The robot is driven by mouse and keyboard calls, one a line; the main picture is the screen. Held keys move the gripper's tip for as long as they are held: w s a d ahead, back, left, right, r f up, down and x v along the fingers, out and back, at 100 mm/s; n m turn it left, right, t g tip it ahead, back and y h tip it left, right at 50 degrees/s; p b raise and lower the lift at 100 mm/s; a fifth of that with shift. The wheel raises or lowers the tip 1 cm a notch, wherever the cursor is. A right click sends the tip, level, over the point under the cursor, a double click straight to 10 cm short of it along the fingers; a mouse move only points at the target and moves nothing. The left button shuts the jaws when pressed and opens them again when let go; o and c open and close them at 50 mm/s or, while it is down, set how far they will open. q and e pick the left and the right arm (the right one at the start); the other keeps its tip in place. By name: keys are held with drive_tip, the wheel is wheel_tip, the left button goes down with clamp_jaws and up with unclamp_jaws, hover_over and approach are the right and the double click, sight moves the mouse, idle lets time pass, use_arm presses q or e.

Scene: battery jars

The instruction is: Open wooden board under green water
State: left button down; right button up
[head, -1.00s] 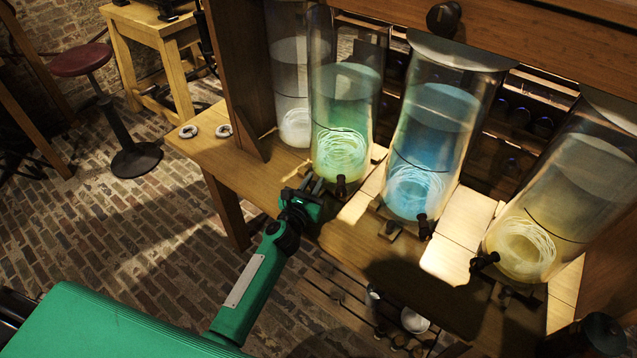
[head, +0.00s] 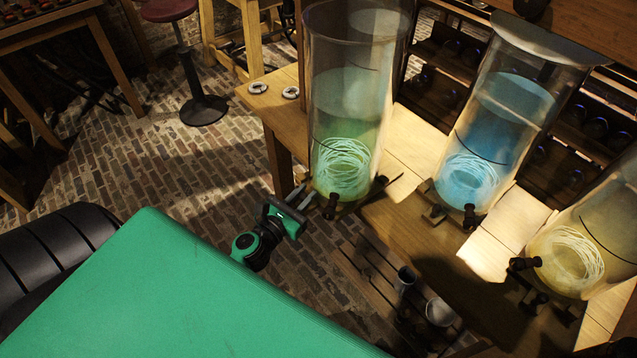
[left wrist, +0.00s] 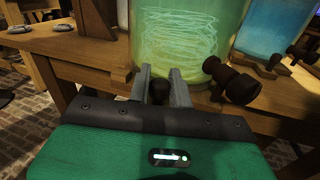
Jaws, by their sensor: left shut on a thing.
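The jar of green water (head: 345,120) stands on the wooden bench, with pale coiled loops inside and a dark tap (head: 331,207) at its base. It also shows in the left wrist view (left wrist: 190,35). My left gripper (head: 297,194) is at the bench's front edge, just left of that tap. In the left wrist view, its two grey fingers (left wrist: 161,82) are shut on a small dark round knob (left wrist: 157,91) below the green jar. The wooden board itself is hard to tell apart from the bench edge. My right gripper is not in view.
A blue-water jar (head: 497,130) and a yellowish jar (head: 585,235) with taps stand to the right. Two pale rings (head: 258,88) lie at the bench's left end. A slatted wooden rack with metal cups (head: 438,312) is below the bench. Brick floor lies left.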

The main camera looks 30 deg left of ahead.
use_arm(q)
drive_tip(key=shift+s+a+f, duration=0.1)
drive_tip(key=shift+s+a, duration=0.1)
drive_tip(key=shift+s, duration=0.55)
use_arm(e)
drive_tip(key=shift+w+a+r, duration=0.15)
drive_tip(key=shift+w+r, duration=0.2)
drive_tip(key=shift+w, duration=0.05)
use_arm(q)
drive_tip(key=c, duration=1.3)
unclamp_jaws()
drive_tip(key=shift+s+a+b, duration=0.1)
drive_tip(key=shift+s+b, duration=0.2)
drive_tip(key=shift+s, duration=0.25)
drive_tip(key=shift+s+a+b, duration=0.15)
drive_tip(key=shift+s+b, duration=0.4)
drive_tip(key=shift+s, duration=1.55)
drive_tip(key=shift+s+a+b, duration=0.2)
drive_tip(key=shift+s+b, duration=0.4)
drive_tip(key=shift+s, duration=1.55)
drive_tip(key=shift+s+a+b, duration=0.15)
drive_tip(key=shift+s+b, duration=0.4)
drive_tip(key=shift+s, duration=1.55)
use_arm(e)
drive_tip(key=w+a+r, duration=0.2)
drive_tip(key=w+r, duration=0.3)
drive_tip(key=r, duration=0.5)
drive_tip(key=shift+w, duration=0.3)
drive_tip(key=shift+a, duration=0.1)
